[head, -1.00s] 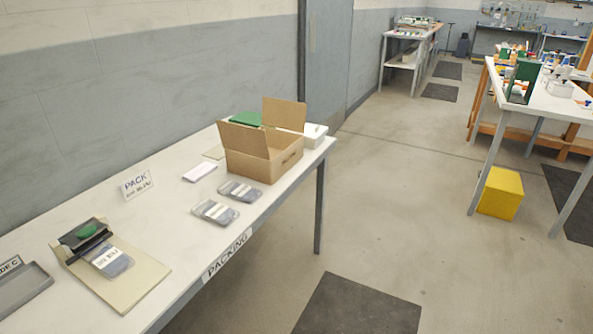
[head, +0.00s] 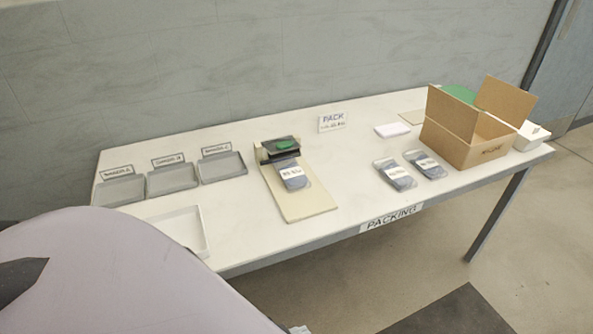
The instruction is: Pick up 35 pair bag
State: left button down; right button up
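Three clear bags with dark contents and white labels are on the packing table. One bag (head: 294,175) lies on the beige board of the bag sealer (head: 299,205), just in front of its dark head with a green top. Two more lie side by side left of the cardboard box: a left bag (head: 395,174) and a right bag (head: 426,164). The label print is too small for me to read surely, so I cannot tell which is the 35 pair bag. Neither of my grippers is in view.
The open cardboard box (head: 463,150) stands at the table's right end, with a white box (head: 531,136) beside it. Several grey trays (head: 172,178) and a white tray (head: 178,229) are at the left. A PACK sign (head: 332,122) stands behind. Bare tabletop lies around the sealer.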

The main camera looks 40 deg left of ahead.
aim_at(290, 172)
jog(key=u, duration=1.3)
jog(key=i+l+z, duration=0.2)
jog(key=l, duration=1.1)
jog(key=k+l, duration=0.05)
jog(key=k, duration=0.05)
